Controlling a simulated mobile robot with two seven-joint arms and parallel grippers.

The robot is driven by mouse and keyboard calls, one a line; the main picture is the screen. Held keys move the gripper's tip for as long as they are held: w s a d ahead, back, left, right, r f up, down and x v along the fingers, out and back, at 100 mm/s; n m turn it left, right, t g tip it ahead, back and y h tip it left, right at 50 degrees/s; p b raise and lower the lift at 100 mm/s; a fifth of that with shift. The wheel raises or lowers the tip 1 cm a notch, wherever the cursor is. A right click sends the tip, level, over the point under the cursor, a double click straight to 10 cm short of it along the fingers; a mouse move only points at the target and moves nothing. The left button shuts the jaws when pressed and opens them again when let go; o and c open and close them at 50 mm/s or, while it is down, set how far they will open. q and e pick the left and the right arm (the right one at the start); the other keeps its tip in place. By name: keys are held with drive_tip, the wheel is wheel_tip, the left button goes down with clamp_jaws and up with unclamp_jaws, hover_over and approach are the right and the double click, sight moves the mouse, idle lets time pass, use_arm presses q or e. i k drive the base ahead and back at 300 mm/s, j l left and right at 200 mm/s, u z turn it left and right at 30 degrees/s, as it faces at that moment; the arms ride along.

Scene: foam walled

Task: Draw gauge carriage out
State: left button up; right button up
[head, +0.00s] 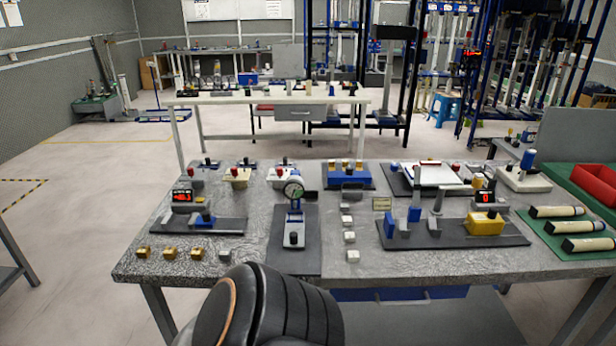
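Three gauge set-ups stand on the speckled grey bench (240,262). The middle one has a round dial gauge (293,188) over a blue-and-grey carriage (294,222) on a dark plate (293,262). The left one has a red digital display (182,196) and a blue block (204,219) on a dark base. The right one has a display (486,197), a blue upright (414,213) and a yellow block (485,223). I cannot tell which part is the gauge carriage of the task. Neither gripper is in view.
Brass blocks (170,252) lie at the front left and pale metal blocks (352,256) run in a column right of the middle plate. Cream cylinders (588,244) lie on a green mat at the right. A rounded black part of mine fills the bottom centre.

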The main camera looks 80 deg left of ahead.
sight(294, 230)
drive_tip(key=j+u, duration=0.15)
drive_tip(key=u, duration=2.5)
